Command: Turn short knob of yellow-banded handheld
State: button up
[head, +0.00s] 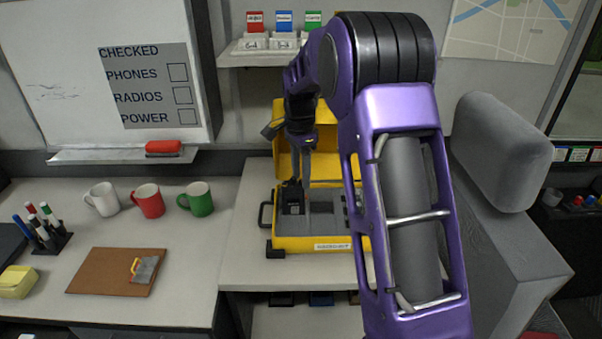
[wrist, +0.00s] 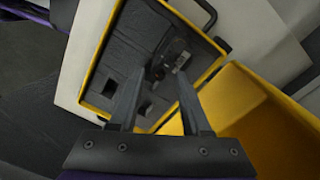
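A dark handheld (head: 293,198) stands in the grey foam of an open yellow case (head: 318,243) on the counter. In the wrist view the handheld (wrist: 172,62) shows just beyond my fingertips, with a small pale label. I cannot make out its yellow band or its short knob. My gripper (head: 306,195) points down into the case, beside the handheld on its right in the head view. In the wrist view my gripper (wrist: 159,78) has its two fingers apart with nothing held between them. I cannot tell whether a finger touches the handheld.
The case's yellow lid (head: 286,150) stands open behind. The foam has empty square cutouts (wrist: 145,108). A grey padded block (head: 498,150) is at right.

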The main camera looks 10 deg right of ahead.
notch_tip(320, 180, up, 17)
jog(key=shift+w+r, duration=0.2)
jog(key=shift+w, duration=0.1)
dwell(0.4)
jog(key=shift+a, duration=0.1)
